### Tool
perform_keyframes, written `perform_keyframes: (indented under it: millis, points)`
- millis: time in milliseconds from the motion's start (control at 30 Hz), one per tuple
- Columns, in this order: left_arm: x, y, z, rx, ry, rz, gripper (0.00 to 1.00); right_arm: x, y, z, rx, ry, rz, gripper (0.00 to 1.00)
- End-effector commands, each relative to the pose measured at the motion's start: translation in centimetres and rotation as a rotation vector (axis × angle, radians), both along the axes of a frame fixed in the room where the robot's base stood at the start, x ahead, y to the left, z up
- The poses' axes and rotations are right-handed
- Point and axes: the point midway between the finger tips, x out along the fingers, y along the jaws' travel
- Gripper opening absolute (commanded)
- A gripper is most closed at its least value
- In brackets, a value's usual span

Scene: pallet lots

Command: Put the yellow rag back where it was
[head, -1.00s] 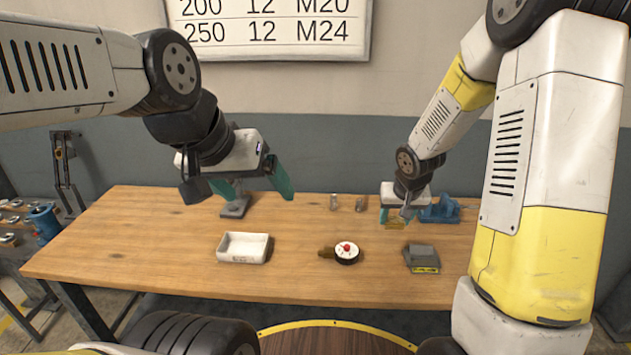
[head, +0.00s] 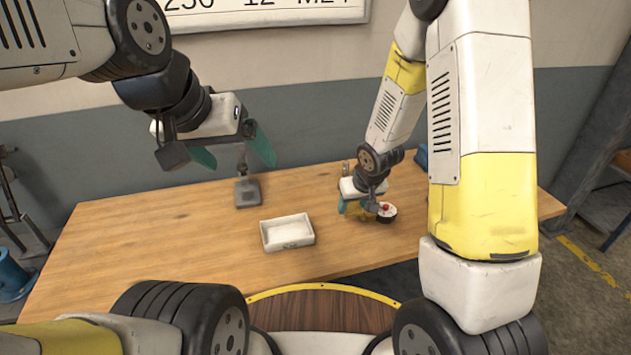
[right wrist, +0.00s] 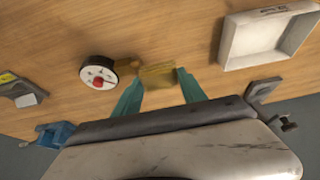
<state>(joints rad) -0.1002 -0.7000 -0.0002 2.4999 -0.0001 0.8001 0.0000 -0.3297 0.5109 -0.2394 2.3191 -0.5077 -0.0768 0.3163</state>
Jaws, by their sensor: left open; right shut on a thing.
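The yellow rag (right wrist: 158,76) is a small brownish-yellow piece between the fingers of my right gripper (right wrist: 160,81), which is shut on it. In the head view my right gripper (head: 356,208) is low over the table, just left of a round dial with a red knob (head: 387,213). The rag is mostly hidden there by the gripper. I cannot tell whether the rag touches the table. My left gripper (head: 232,153) is open and empty, above the table's back left part.
A white tray (head: 289,246) lies left of my right gripper on the wooden table (head: 150,240). A grey stand (head: 247,194) is behind it. The right wrist view shows a brass piece beside the dial, a grey block (right wrist: 22,92) and a blue holder (right wrist: 53,132). The table's left part is clear.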

Motion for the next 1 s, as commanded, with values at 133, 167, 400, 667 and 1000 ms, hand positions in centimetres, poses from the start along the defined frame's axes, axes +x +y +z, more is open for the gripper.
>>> perform_keyframes:
  millis: [133,167,400,667,1000]
  points:
    - [0.0,0.0,0.0,0.0,0.0,0.0,0.86,1.0,0.7,-0.3,0.0,-0.002,0.007,0.11]
    - [0.0,0.0,0.0,0.0,0.0,0.0,0.86,1.5,1.0,-0.3,0.0,-0.002,0.009,0.11]
    - [0.0,0.0,0.0,0.0,0.0,0.0,0.86,7.0,4.1,-1.0,0.001,-0.002,0.008,0.11]
    - [0.0,0.0,0.0,0.0,0.0,0.0,0.86,12.4,7.1,-1.5,0.002,-0.002,0.005,0.11]
    - [0.0,0.0,0.0,0.0,0.0,0.0,0.86,13.9,8.0,-3.0,-0.002,0.001,0.007,0.11]
